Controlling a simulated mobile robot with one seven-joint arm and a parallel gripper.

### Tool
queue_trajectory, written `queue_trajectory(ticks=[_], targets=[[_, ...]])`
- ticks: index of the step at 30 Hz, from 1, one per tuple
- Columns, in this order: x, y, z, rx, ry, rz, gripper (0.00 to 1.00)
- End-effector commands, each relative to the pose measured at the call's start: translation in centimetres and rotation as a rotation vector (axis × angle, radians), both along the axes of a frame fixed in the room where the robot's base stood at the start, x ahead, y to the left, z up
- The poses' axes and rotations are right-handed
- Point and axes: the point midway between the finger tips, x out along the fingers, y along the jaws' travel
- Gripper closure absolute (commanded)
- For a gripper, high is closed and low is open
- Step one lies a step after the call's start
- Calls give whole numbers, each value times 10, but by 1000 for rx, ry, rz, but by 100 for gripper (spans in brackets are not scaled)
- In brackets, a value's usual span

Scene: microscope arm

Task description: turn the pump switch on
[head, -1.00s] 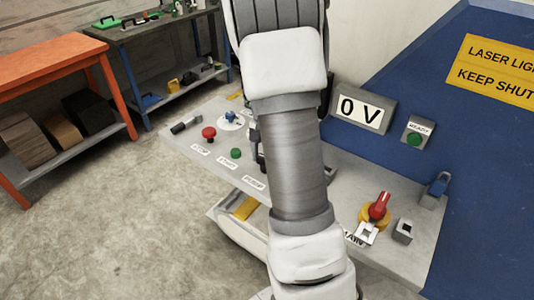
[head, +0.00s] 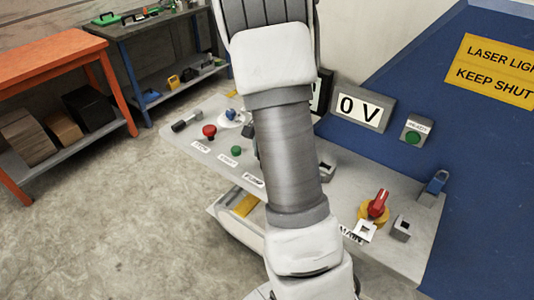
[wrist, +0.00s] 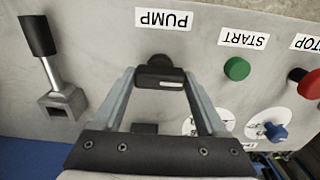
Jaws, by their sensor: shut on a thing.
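The pump switch (wrist: 160,72) is a dark rounded knob below the upside-down PUMP label (wrist: 164,18) in the wrist view. My gripper (wrist: 160,80) reaches down to the panel with one finger on each side of the switch and is shut on it. In the head view the PUMP label (head: 253,179) shows at the panel's front edge, but my arm hides the switch and the gripper.
A black-handled lever (wrist: 45,50) stands left of the switch in the wrist view. The green START button (wrist: 237,68), red STOP button (wrist: 308,82) and blue knob (wrist: 275,133) lie to the right. The red main switch (head: 378,203) is right of my arm.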

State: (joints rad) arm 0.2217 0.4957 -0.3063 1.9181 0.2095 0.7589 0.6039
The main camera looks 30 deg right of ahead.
Motion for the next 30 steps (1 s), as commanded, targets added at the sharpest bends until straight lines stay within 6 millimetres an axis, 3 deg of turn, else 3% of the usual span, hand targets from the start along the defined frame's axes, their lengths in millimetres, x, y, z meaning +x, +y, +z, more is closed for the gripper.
queue_trajectory(ticks=[1,4,5,12,16,20,30], targets=[[1,-1,1,-2,-4,-4,20],[1,-1,1,-1,-3,-3,2],[1,-1,1,-1,-3,-3,0],[0,0,1,-1,-1,-1,0],[1,0,12,-1,-4,0,0],[1,0,37,-2,-6,2,0],[1,0,120,-2,-6,-1,0]])
